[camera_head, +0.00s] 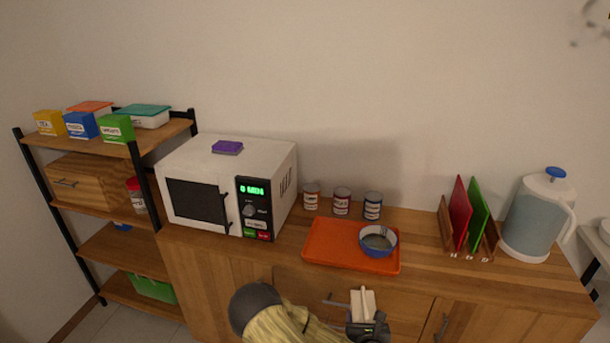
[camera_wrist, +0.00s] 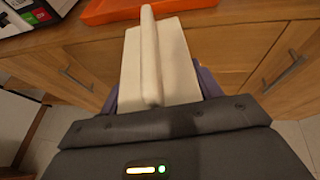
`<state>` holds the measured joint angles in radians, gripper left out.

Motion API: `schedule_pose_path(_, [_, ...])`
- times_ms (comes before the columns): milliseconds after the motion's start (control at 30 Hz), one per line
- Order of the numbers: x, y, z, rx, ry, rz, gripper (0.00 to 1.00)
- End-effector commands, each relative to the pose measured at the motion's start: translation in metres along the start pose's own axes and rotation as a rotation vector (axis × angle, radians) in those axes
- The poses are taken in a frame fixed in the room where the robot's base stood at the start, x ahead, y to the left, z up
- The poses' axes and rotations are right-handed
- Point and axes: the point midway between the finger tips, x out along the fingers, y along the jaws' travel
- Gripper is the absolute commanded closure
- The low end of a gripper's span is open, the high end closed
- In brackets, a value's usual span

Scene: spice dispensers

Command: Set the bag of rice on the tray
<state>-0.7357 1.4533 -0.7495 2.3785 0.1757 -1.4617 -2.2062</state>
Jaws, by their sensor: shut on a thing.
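My gripper (camera_head: 368,325) is shut on a cream-white bag (camera_head: 363,303), in front of the counter's front edge and below the tray. In the wrist view the bag (camera_wrist: 157,60) stands out between the purple finger sides, with a raised seam down its middle. No label shows on it, so I cannot read that it is rice. The orange tray (camera_head: 325,245) lies on the counter. A blue bowl with a grey inside (camera_head: 378,247) is at the tray's right end. A strip of the tray (camera_wrist: 110,10) also shows at the top of the wrist view.
A white microwave (camera_head: 205,187) stands left of the tray. Several cans (camera_head: 341,201) stand behind it. A rack with red and green boards (camera_head: 470,215) and a water jug (camera_head: 538,215) are at right. The tray's left and middle are bare.

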Motion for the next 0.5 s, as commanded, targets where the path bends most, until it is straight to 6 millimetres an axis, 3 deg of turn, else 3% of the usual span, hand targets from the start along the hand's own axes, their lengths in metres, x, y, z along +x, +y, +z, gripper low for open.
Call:
schedule_pose_path(200, [0.0014,0.0119,-0.0001,-0.026,-0.005,0.06,0.91])
schedule_pose_path(500, [0.0009,0.013,-0.0022,-0.026,-0.003,0.06,0.91])
